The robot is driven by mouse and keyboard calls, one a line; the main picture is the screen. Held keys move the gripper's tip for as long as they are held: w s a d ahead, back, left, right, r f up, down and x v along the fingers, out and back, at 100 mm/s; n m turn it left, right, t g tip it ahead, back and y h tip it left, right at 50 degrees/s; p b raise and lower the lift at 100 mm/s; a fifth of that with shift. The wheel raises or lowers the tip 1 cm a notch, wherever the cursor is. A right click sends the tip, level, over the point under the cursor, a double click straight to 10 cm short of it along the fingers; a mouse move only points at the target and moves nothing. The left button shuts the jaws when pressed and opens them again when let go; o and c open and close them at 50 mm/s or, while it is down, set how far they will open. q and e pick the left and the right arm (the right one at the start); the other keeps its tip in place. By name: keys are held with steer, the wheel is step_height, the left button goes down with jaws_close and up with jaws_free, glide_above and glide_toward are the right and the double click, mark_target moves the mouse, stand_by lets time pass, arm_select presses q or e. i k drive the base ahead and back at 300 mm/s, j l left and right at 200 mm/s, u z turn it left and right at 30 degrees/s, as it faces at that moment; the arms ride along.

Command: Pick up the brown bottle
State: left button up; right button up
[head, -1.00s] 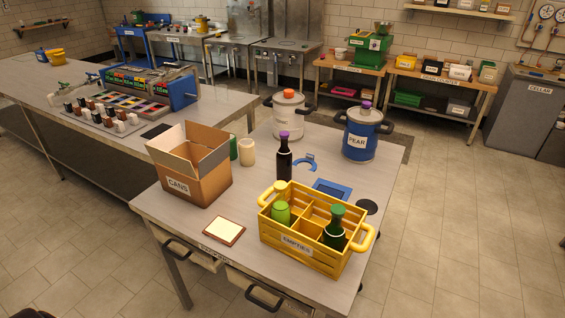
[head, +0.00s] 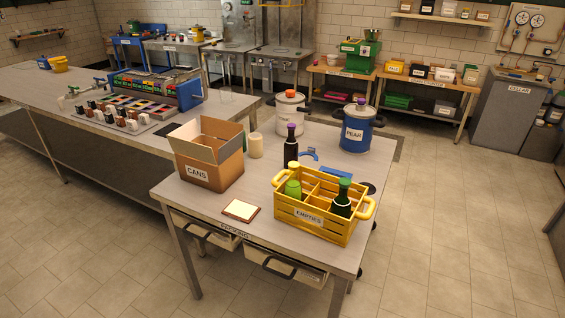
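A dark bottle with a purple cap (head: 290,154) stands upright on the packing table (head: 192,207), behind the yellow crate; it looks nearly black, and the crate's handle side hides its foot. The yellow EMPTIES crate (head: 304,217) holds a light green bottle (head: 293,187) in its left part and a dark bottle with a green cap (head: 342,203) in its right part. Neither of my grippers is in view.
An open CANS box (head: 205,172) stands left of the dark bottle, with a cream cup (head: 256,146) between. A white keg (head: 290,112) and blue PEAR keg (head: 356,131) stand behind. A framed card (head: 241,210) lies in front. Floor at right is clear.

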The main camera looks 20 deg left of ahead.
mark_target(291, 144)
steer(key=k+u, duration=0.1)
steer(key=u, duration=1.3)
steer(key=i+l, duration=0.15)
steer(key=l, duration=0.3)
steer(key=i+l+u, duration=0.1)
steer(key=l, duration=0.35)
steer(key=i+l+u, duration=0.1)
steer(key=l, duration=0.35)
steer(key=i+l, duration=0.2)
steer(key=l, duration=0.3)
steer(key=i+l+u, duration=0.1)
steer(key=l, duration=0.35)
